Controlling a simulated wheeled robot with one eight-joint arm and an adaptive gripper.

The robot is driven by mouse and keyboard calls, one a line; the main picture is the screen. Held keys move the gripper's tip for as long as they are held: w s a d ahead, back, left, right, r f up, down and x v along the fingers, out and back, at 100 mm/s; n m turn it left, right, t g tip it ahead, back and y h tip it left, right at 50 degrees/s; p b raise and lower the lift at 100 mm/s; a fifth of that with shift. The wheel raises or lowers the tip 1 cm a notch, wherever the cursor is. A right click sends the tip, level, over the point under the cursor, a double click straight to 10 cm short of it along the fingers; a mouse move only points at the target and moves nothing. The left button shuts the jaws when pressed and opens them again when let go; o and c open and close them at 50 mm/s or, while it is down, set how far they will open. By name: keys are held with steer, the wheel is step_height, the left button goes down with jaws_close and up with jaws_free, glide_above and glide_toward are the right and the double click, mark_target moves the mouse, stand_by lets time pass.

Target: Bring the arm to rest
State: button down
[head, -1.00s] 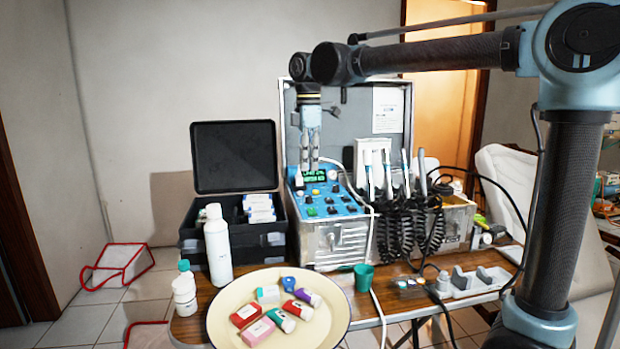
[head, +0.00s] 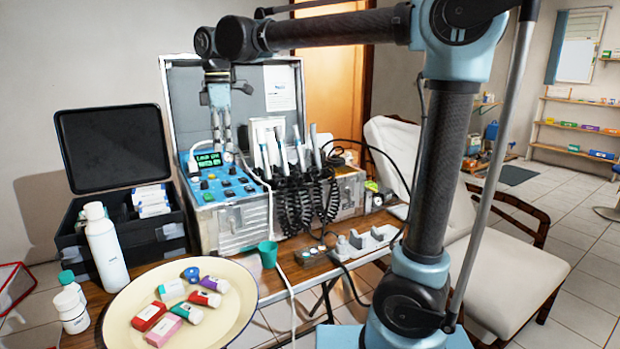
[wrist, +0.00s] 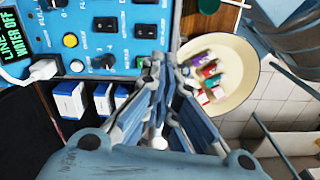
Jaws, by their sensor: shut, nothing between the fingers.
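My gripper (head: 222,147) hangs fingers-down from my raised arm, in front of the open lid of the dental unit and just above its blue control panel (head: 219,184). In the wrist view my gripper (wrist: 166,62) is shut and empty, with the fingertips together. The blue panel (wrist: 112,12) with its knobs and switches lies beyond the fingers there. I cannot tell whether the fingertips touch the panel.
A cream basin (head: 238,338) with several small coloured packs stands at the table's front. White bottles (head: 106,245), a black open case (head: 67,232), a green cup (head: 268,252) and coiled-cord handpieces (head: 300,195) are close by. Open floor lies at right.

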steer(key=w+d+f+m, duration=0.1)
steer(key=d+f+m, duration=0.2)
steer(key=d, duration=0.6)
steer(key=w+d+f+m, duration=0.1)
steer(key=d+f+m, duration=0.3)
steer(key=d, duration=0.5)
steer(key=w+d+f+m, duration=0.1)
steer(key=d+f+m, duration=0.2)
steer(key=d, duration=0.6)
steer(key=s+d+f+m+t, duration=0.1)
steer(key=s+d+f+m, duration=0.5)
steer(key=d+f, duration=0.3)
steer(key=s+d+f+m+t, duration=0.1)
steer(key=s+d+f+m, duration=0.5)
steer(key=d+f, duration=0.3)
step_height(320, 180, down, 2)
steer(key=shift+s+d, duration=0.15)
steer(key=shift+d, duration=0.1)
steer(key=shift+w+f, duration=0.2)
steer(key=shift+w, duration=0.25)
